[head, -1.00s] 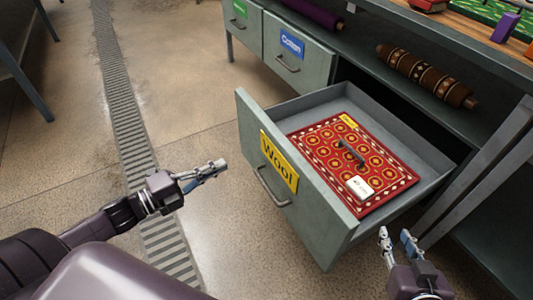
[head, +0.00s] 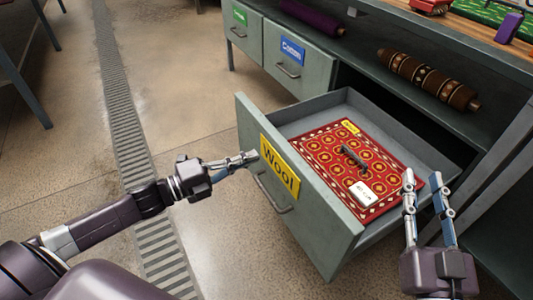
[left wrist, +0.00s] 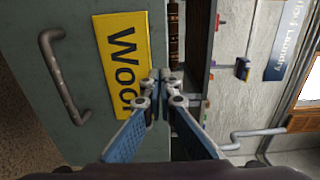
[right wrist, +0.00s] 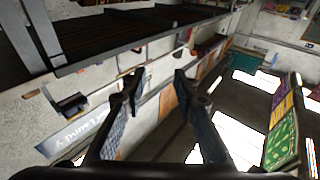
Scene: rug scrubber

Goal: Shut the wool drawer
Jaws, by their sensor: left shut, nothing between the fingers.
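The wool drawer (head: 311,231) is pulled out of the grey-green bench, with a yellow "Wool" label (head: 280,165) and a metal handle (head: 269,194) on its front. A red patterned rug sample (head: 326,149) with a dark handle and a white card lies inside. My left gripper (head: 254,157) is shut and empty, its tips at the drawer front beside the label's left end; I cannot tell whether they touch. In the left wrist view the label (left wrist: 122,62) and handle (left wrist: 63,78) lie left of the fingertips. My right gripper (head: 428,180) is open and empty by the drawer's right side.
The closed "Cotton" drawer (head: 297,63) and a green-labelled drawer (head: 241,29) are further back. A brown rolled rug (head: 428,79) and a purple roll (head: 311,17) lie on the shelf above. Open floor (head: 215,235) lies in front, crossed by a drain grate (head: 123,110).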

